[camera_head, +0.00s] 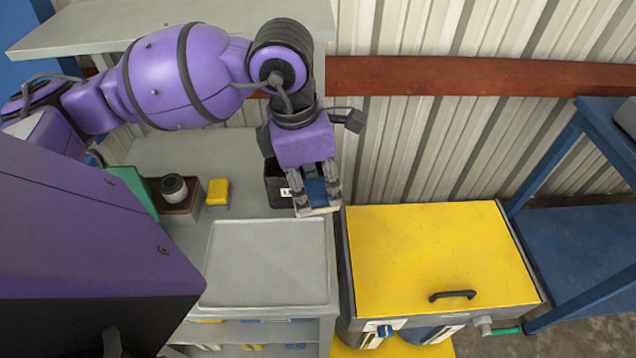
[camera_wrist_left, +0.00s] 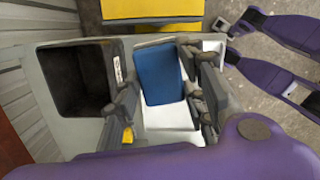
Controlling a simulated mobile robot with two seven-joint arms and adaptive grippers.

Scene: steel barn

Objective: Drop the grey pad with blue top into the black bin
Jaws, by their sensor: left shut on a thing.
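My left gripper (camera_head: 317,190) is shut on the grey pad with blue top (camera_head: 315,191), which sits between its fingers. In the left wrist view the pad's blue face (camera_wrist_left: 160,75) shows between the two finger sets (camera_wrist_left: 162,92). The black bin (camera_head: 275,184) stands on the grey bench just left of the gripper, partly hidden behind it. In the left wrist view the bin's open dark inside (camera_wrist_left: 80,78) lies left of the pad, with a small white label on its side. The pad appears beside the opening, not over it.
A grey tray (camera_head: 265,262) lies empty on the bench in front of the bin. A yellow block (camera_head: 218,192) and a dark round item (camera_head: 174,187) on a brown block stand left. A yellow-lidded unit (camera_head: 435,260) adjoins at right. A ribbed wall stands behind.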

